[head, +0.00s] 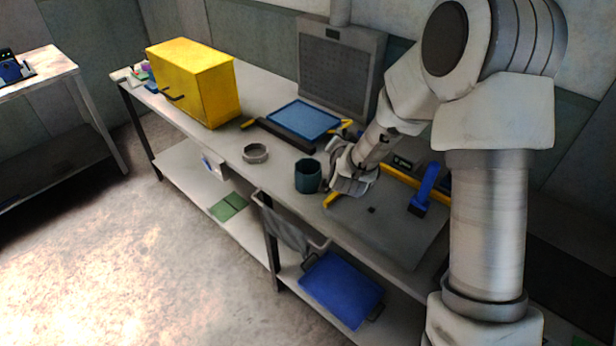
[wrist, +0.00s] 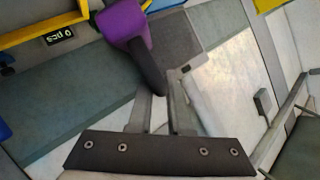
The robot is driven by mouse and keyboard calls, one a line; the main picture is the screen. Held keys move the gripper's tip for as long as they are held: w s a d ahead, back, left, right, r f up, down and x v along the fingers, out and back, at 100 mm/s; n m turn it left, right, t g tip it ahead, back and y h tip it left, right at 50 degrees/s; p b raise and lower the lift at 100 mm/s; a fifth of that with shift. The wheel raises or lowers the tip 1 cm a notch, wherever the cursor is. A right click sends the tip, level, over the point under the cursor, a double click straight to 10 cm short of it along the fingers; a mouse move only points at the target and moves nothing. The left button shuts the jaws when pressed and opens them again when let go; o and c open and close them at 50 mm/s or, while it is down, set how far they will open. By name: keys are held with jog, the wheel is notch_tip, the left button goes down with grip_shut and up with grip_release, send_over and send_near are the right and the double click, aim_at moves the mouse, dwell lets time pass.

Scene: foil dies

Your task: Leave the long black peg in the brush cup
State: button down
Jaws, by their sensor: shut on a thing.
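The brush cup (head: 308,176), dark teal, stands upright near the bench's front edge in the head view. My gripper (head: 345,182) is just right of it, close beside it; I cannot tell whether they touch. In the wrist view my gripper (wrist: 158,100) is shut on a long black peg (wrist: 150,68), which reaches out between the fingertips. A purple block-like part (wrist: 123,22) is at the peg's far end; I cannot tell whether it is joined to it. The peg cannot be made out in the head view. The cup's inside is mostly hidden.
A grey ring-shaped dish (head: 255,153) stands left of the cup. A blue tray (head: 304,117) and dark bar (head: 285,134) lie behind. A blue-handled brush (head: 424,188) stands right, near a yellow rail (head: 415,184). A yellow cabinet (head: 200,85) stands at far left.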

jog(key=shift+w+a, duration=0.1)
jog(key=shift+w, duration=0.05)
jog(key=shift+w+a+r+b, duration=0.1)
jog(key=shift+w+a+b, duration=0.7)
jog(key=shift+w+a, duration=1.3)
jog(key=shift+a, duration=0.1)
jog(key=w+a, duration=0.4)
jog(key=shift+a, duration=0.15)
jog(key=shift+w, duration=0.1)
notch_tip(320, 180, down, 10)
jog(key=b, duration=1)
jog(key=shift+f, duration=0.2)
dwell(1.3)
